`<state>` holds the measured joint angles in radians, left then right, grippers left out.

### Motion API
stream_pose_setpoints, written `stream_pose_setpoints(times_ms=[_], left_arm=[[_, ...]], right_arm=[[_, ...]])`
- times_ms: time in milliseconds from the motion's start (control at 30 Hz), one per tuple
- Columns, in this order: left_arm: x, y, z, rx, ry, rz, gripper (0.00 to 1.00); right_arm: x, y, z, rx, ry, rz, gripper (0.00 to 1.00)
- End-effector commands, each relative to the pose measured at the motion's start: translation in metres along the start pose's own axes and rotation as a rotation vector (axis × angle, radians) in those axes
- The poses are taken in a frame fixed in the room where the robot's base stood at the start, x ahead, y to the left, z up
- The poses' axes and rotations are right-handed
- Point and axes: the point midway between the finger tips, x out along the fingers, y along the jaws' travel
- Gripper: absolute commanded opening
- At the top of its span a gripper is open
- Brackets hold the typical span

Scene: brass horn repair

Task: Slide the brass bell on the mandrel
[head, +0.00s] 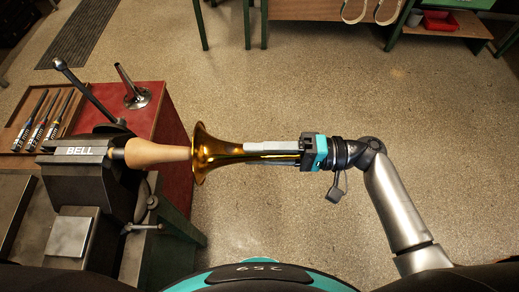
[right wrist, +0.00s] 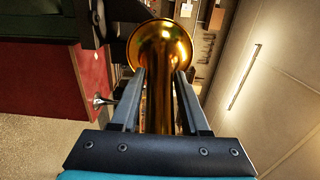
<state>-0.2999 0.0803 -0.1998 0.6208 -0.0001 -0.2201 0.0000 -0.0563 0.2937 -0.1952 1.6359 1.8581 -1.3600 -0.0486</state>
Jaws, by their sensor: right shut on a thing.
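The brass bell (head: 207,152) lies level in the head view, its flared mouth facing left. My right gripper (head: 247,150) is shut on its narrow tube from the right side. The tan mandrel (head: 155,153) sticks out rightward from the vise marked BELL (head: 85,152), roughly in line with the bell. Its narrower end meets the bell's rim in the picture; I cannot tell whether it is inside the mouth. In the right wrist view the bell (right wrist: 163,45) runs away between the two fingers of my gripper (right wrist: 160,78), and its flare hides the mandrel. My left gripper is not in view.
A red-topped bench (head: 155,110) carries a small metal horn-shaped piece (head: 133,90) and a wooden tray (head: 22,140) of tools. The vise's dark lever (head: 85,88) rises behind it. Open floor (head: 290,80) lies beyond and below the bell.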

Motion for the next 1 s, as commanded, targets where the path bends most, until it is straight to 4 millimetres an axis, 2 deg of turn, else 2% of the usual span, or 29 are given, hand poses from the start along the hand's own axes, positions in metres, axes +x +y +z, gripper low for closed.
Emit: stream_pose_setpoints(times_ms=[1000], left_arm=[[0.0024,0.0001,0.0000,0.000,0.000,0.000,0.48]], right_arm=[[0.0051,-0.0009,-0.0003,-0.001,0.000,-0.002,0.00]])
